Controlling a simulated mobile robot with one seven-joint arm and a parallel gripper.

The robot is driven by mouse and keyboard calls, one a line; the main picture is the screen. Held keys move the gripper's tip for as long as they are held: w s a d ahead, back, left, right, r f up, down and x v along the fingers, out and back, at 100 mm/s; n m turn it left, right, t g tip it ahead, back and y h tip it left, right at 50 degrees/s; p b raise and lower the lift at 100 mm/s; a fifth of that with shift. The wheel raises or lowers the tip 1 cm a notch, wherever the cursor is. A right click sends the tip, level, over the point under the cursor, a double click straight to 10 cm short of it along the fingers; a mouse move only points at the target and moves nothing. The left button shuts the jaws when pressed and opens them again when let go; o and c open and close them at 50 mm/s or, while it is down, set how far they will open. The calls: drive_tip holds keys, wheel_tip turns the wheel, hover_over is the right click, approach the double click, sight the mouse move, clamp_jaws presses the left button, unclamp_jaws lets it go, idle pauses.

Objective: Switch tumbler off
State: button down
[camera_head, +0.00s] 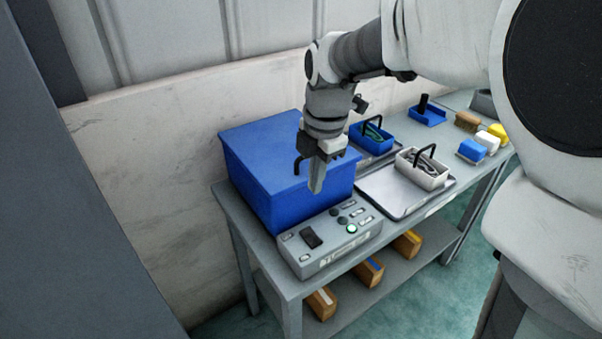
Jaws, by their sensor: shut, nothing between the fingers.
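A grey control box (333,238) sits at the front left corner of the table. Its sloped top carries a dark rocker-like switch (311,237), several round buttons and small labels. One round button (351,228) shows a greenish ring. I cannot tell which part is the tumbler or its position. My gripper (317,187) points down, shut and empty, above the back of the control box and in front of the blue box. It appears apart from the panel, with its tips above and behind the switch and buttons.
A large blue box (262,165) with a black handle stands behind the control box. Wooden blocks lie on the lower shelf (345,283).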

sight(308, 232)
drive_tip(key=f, duration=0.4)
drive_tip(key=w+f+b, duration=0.1)
drive_tip(key=f, duration=0.4)
drive_tip(key=a+f+b, duration=0.1)
drive_tip(key=f, duration=0.4)
drive_tip(key=shift+w, duration=0.2)
drive_tip(key=shift+w, duration=0.1)
drive_tip(key=shift+f+g, duration=0.15)
drive_tip(key=shift+g, duration=0.15)
